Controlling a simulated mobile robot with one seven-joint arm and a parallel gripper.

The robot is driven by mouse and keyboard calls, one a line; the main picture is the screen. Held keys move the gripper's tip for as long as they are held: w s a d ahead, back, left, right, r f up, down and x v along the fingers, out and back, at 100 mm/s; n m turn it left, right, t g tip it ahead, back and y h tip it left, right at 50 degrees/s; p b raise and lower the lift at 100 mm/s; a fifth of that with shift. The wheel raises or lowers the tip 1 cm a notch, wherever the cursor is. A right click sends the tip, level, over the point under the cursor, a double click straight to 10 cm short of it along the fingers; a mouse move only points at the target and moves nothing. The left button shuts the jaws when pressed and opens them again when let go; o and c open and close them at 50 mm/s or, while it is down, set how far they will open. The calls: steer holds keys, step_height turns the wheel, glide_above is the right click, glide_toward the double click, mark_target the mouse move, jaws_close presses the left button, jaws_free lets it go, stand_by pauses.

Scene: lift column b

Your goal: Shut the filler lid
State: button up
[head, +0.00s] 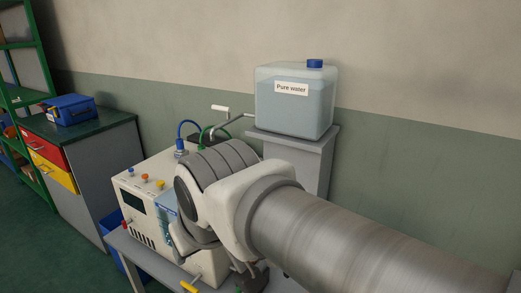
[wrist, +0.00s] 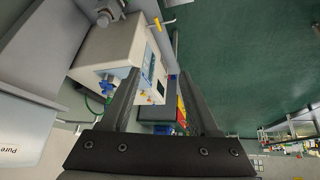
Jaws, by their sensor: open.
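The cream machine (head: 150,190) stands on a grey bench, with a dark display and coloured buttons. It also shows in the wrist view (wrist: 100,48). I cannot make out the filler lid for sure. A small grey fitting (wrist: 107,12) on the machine's top, at the wrist view's upper edge, may belong to it, but whether it is open or shut is unclear. My arm hides the machine's right part in the head view. My gripper (wrist: 160,74) is open, its two fingers apart and empty, with the machine beyond the left finger. I see no contact.
A water container (head: 295,100) labelled "Pure water" stands on a grey pedestal (head: 310,160) behind my arm. A blue hose (head: 188,125) and a lever (head: 221,108) rise behind the machine. A drawer cabinet (head: 85,160) stands left. Green floor (wrist: 240,60) is open at right in the wrist view.

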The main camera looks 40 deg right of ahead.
step_height(320, 180, down, 9)
steer(key=a+m+g+y, duration=0.2)
steer(key=m+g+y, duration=0.3)
steer(key=m+g, duration=0.1)
steer(key=w+d+f+m+t+y, duration=0.1)
steer(key=w+d+m+t+y, duration=0.25)
steer(key=w+m, duration=0.5)
steer(key=w+d+f+m+t+y, duration=0.1)
steer(key=w+d+m+t+y, duration=0.3)
steer(key=w, duration=0.7)
steer(key=w+d+f+m+t+h+p, duration=0.1)
steer(key=w+d+f+m+t+h, duration=0.15)
steer(key=d+m, duration=0.4)
steer(key=w+d+f+m+t+h, duration=0.1)
steer(key=w+d+m+t+h, duration=0.25)
steer(key=d, duration=0.65)
steer(key=w+d+f+m+t+h+p, duration=0.1)
steer(key=w+d+m+t+h, duration=0.1)
steer(key=d+m+t, duration=0.45)
steer(key=w+g, duration=0.1)
steer(key=w, duration=0.4)
steer(key=w+a+n+g+b, duration=0.1)
steer(key=w, duration=0.5)
steer(key=w+a, duration=0.1)
steer(key=w, duration=0.4)
steer(key=shift+w+a+n+g+b, duration=0.2)
steer(key=shift+w+n+g+b, duration=0.05)
steer(key=shift+n+g+b, duration=0.15)
